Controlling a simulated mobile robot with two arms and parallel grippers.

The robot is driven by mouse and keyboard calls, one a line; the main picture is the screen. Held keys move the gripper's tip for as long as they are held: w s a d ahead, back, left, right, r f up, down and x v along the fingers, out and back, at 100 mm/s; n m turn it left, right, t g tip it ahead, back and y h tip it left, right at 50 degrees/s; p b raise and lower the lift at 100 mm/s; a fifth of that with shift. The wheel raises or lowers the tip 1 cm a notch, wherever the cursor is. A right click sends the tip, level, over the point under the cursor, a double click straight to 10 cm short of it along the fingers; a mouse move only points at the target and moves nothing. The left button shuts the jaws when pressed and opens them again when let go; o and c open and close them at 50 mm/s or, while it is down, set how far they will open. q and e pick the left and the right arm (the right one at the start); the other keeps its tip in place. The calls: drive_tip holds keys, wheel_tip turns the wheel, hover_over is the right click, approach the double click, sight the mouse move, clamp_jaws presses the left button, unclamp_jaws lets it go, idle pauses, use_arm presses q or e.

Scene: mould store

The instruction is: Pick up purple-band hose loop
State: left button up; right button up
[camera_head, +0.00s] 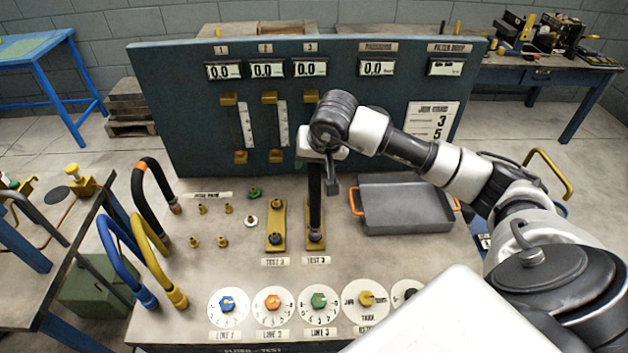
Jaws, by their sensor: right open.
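A dark hose loop (315,215), seen almost edge-on, stands upright on the yellow plate (316,242) labelled TEST 3. No purple band shows on it; its top is hidden by my right gripper, so I cannot tell if it is the purple-band one. My right gripper (321,178) points down at the top of this loop, with its jaws open. I cannot tell whether a finger touches the hose. My left gripper is not in view.
At the left of the bench stand a black loop with an orange band (149,186), a blue loop (119,250) and a yellow loop (152,245). A grey tray (405,222) lies right of the gripper. Dials (273,305) line the front; a gauge panel (190,120) rises behind.

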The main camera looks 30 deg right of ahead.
clamp_jaws()
drive_tip(key=shift+r, duration=0.1)
idle(0.3)
drive_tip(key=shift+w+r+b, duration=0.1)
drive_tip(key=shift+r+b, duration=0.2)
drive_tip(key=shift+r, duration=0.15)
drive_tip(key=r, duration=0.1)
drive_tip(key=r+b, duration=0.1)
drive_tip(key=r, duration=0.1)
drive_tip(key=shift+s+d+r+b, duration=0.2)
drive_tip(key=shift+s+d+b, duration=0.15)
drive_tip(key=shift+s+b, duration=0.05)
drive_tip(key=s+d+r+b, duration=0.3)
drive_tip(key=s+d+r, duration=0.2)
drive_tip(key=s, duration=0.4)
drive_tip(key=shift+s+d+r+b, duration=0.15)
drive_tip(key=shift+d+r+b, duration=0.2)
drive_tip(key=shift+r, duration=0.45)
